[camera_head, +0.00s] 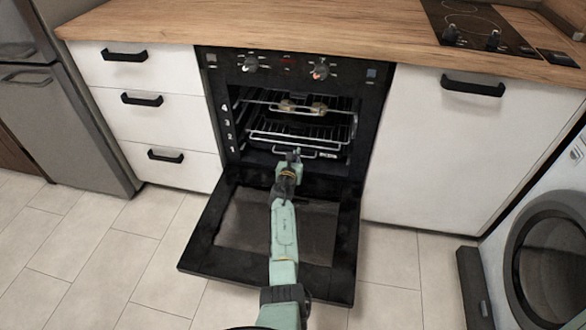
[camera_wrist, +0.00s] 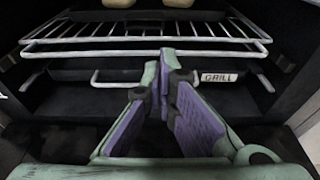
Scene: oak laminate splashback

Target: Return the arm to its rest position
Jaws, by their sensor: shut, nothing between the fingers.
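My arm (camera_head: 284,235) reaches forward over the lowered oven door (camera_head: 335,225). My gripper (camera_head: 292,156) is at the oven opening, in front of the lower rack. In the wrist view my gripper (camera_wrist: 165,80) has its purple-padded fingers together with nothing between them. The lower rack (camera_wrist: 150,32) lies just beyond and above the fingertips in that view; I cannot tell whether they touch it.
The oven (camera_head: 290,100) is open, its door flat above the tiled floor. Two small tan items (camera_head: 303,107) sit on the upper rack. White drawers (camera_head: 150,110) stand left, a white cabinet (camera_head: 455,150) right. A washing machine (camera_head: 545,250) is at far right. A wooden counter (camera_head: 280,30) runs above.

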